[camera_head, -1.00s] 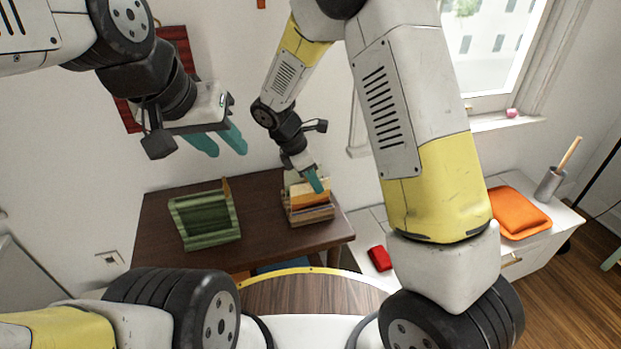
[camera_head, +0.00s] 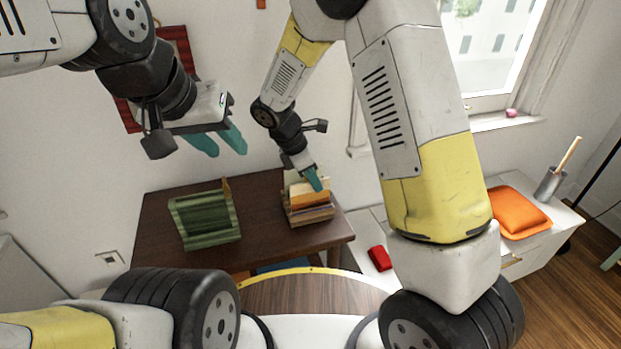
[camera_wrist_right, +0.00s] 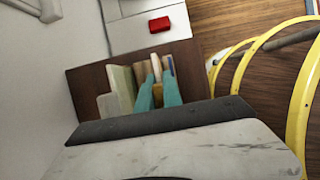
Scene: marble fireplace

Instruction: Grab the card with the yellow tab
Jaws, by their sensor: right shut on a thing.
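A small wooden card box (camera_head: 309,218) stands at the right of the dark table, with cream and orange-yellow cards (camera_head: 308,201) upright in it. My right gripper (camera_head: 313,180) reaches down to the top of these cards. In the right wrist view, its teal fingers (camera_wrist_right: 158,96) are shut on a card (camera_wrist_right: 157,68) that stands between them. The fingers hide part of the card, and I cannot make out the colour of its tab. My left gripper (camera_head: 219,142) is open and empty, high above the left of the table.
A green slatted holder (camera_head: 207,217) stands left of the box on the dark table (camera_head: 262,222). A red object (camera_head: 379,258) and an orange cushion (camera_head: 518,212) lie on the white cabinet to the right. The table between holder and box is clear.

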